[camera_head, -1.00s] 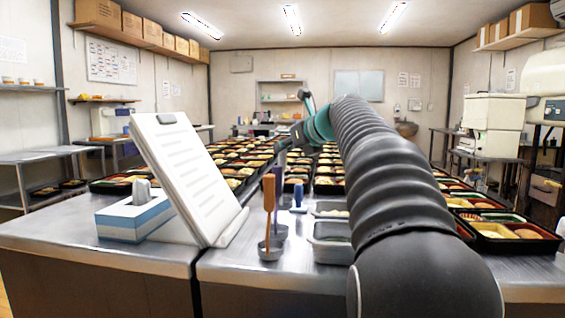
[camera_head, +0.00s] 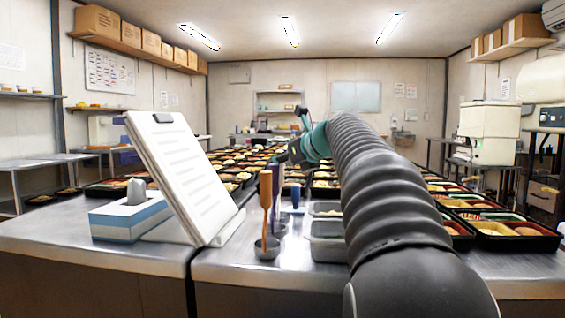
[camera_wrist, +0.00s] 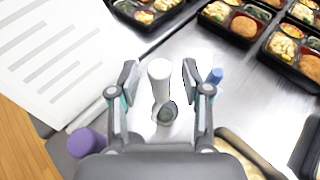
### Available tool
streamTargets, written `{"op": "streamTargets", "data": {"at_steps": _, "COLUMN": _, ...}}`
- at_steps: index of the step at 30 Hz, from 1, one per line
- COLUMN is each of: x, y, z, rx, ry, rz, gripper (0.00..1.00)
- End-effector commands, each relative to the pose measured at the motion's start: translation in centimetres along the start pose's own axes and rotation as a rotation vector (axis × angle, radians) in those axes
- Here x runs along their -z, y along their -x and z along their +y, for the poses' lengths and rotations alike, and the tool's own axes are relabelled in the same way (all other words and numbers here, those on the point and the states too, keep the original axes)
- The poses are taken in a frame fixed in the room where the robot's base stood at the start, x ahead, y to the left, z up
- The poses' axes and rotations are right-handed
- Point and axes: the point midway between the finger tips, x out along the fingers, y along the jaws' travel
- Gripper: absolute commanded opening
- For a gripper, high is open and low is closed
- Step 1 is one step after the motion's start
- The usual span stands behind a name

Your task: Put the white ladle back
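In the wrist view, the white ladle (camera_wrist: 159,72) stands between the two fingers of my gripper (camera_wrist: 163,90). Its pale handle has visible gaps to both fingers. A small grey round cup (camera_wrist: 165,113) shows at its lower end; I cannot tell whether this is its bowl or a stand. My gripper is open. In the head view, my gripper is small and partly hidden behind my arm, and I cannot make out the white ladle there.
A brown-handled ladle (camera_head: 265,199) stands beside a purple one (camera_wrist: 87,143) and a blue one (camera_wrist: 215,76). A white document stand (camera_head: 180,170) and tissue box (camera_head: 131,216) are to the left. Metal containers (camera_head: 328,240) and bento trays (camera_head: 515,243) crowd the right and back.

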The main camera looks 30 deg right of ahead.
Motion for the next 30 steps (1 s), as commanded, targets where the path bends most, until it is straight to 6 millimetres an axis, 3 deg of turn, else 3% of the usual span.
{"op": "streamTargets", "data": {"at_steps": 10, "x": -0.3, "y": 0.9, "z": 0.0, "rx": 0.001, "ry": 0.000, "rz": -0.001, "gripper": 0.48}}
{"op": "streamTargets", "data": {"at_steps": 24, "x": -0.3, "y": 9.6, "z": -0.1, "rx": 0.003, "ry": 0.000, "rz": -0.002, "gripper": 0.48}}
{"op": "streamTargets", "data": {"at_steps": 30, "x": -0.2, "y": 11.6, "z": -0.1, "rx": 0.001, "ry": 0.000, "rz": 0.000, "gripper": 0.48}}
